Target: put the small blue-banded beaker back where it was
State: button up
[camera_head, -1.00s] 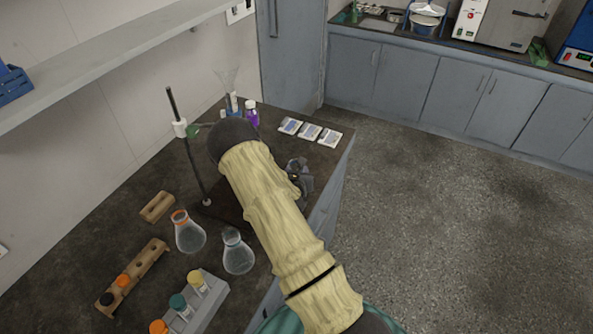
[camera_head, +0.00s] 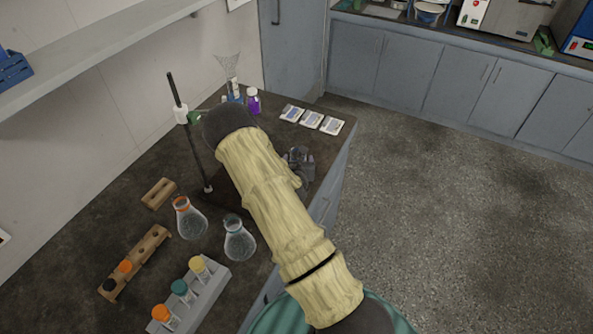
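My gripper (camera_head: 300,163) is partly visible as a dark shape just right of my arm, over the right edge of the dark bench. My arm hides much of it, and its fingers are too small to read. I cannot make out the small blue-banded beaker for certain. Some glassware with blue (camera_head: 235,97) stands at the back of the bench by the wall, below a clear funnel (camera_head: 228,68), but I cannot tell whether the beaker is among it.
Two flasks (camera_head: 188,220) (camera_head: 239,240), a wooden rack (camera_head: 145,252) and a grey tube rack (camera_head: 212,287) stand at the front left. A retort stand (camera_head: 190,140) rises left of my arm.

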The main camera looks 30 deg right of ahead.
jog(key=b+v, duration=0.1)
jog(key=v, duration=0.9)
jog(key=shift+s+a+r, duration=0.15)
jog(key=shift+s+r, duration=0.05)
jog(key=shift+s, duration=0.1)
